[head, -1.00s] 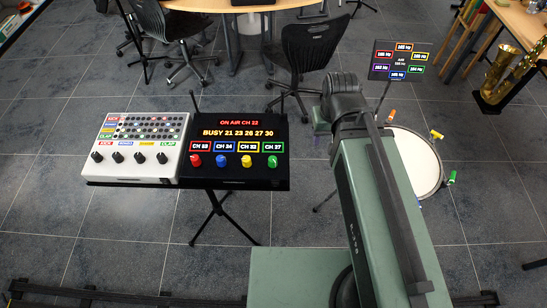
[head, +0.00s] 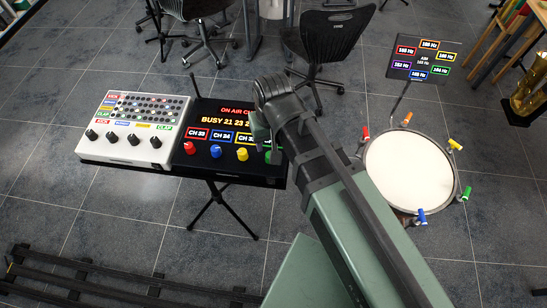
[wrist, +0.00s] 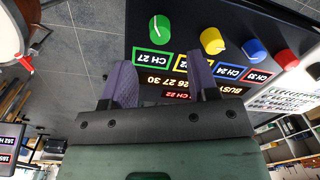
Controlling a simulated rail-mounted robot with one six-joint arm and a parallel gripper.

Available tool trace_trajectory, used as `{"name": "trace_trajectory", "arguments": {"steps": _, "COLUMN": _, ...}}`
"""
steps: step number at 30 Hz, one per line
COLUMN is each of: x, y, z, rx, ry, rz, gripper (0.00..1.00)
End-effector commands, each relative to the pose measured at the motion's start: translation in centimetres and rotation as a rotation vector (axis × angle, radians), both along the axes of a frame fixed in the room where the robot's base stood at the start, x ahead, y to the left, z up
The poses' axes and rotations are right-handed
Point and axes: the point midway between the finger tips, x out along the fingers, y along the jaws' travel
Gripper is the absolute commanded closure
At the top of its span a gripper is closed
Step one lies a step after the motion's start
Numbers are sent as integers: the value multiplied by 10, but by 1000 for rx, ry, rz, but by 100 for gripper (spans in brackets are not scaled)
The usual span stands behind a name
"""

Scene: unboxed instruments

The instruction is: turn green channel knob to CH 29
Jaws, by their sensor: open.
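The green knob (wrist: 160,28) is on the black radio panel (head: 207,170), at the end of a row of four colours. In the wrist view, its green-framed label (wrist: 152,58) reads CH 27. My gripper (wrist: 161,75) is open and empty. Its two fingers point toward the panel, on the label side of the green knob, and appear apart from it. In the head view, my gripper (head: 262,132) covers the panel's right side, hiding the green label and most of the green knob.
The yellow knob (wrist: 212,40), blue knob (wrist: 255,50) and red knob (wrist: 286,58) sit beside the green one. A white drum machine (head: 135,130) stands left of the panel. A drum (head: 410,170) with coloured lugs stands to the right, with a small display (head: 425,58) behind it.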

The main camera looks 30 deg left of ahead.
Motion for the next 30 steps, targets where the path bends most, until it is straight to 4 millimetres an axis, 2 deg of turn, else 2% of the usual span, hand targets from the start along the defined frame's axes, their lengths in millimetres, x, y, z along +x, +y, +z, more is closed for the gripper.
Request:
{"name": "trace_trajectory", "arguments": {"steps": 1, "x": 0, "y": 0, "z": -25, "rx": 0, "ry": 0, "rz": 0, "gripper": 46}}
{"name": "trace_trajectory", "arguments": {"steps": 7, "x": -1, "y": 1, "z": -69, "rx": 0, "ry": 0, "rz": 0, "gripper": 46}}
{"name": "trace_trajectory", "arguments": {"steps": 11, "x": -1, "y": 1, "z": -78, "rx": 0, "ry": 0, "rz": 0, "gripper": 46}}
{"name": "trace_trajectory", "arguments": {"steps": 18, "x": -1, "y": 1, "z": -75, "rx": 0, "ry": 0, "rz": 0, "gripper": 46}}
{"name": "trace_trajectory", "arguments": {"steps": 20, "x": -1, "y": 1, "z": -75, "rx": 0, "ry": 0, "rz": 0, "gripper": 53}}
{"name": "trace_trajectory", "arguments": {"steps": 28, "x": -1, "y": 1, "z": -75, "rx": 0, "ry": 0, "rz": 0, "gripper": 95}}
{"name": "trace_trajectory", "arguments": {"steps": 30, "x": -1, "y": 1, "z": -75, "rx": 0, "ry": 0, "rz": -1, "gripper": 95}}
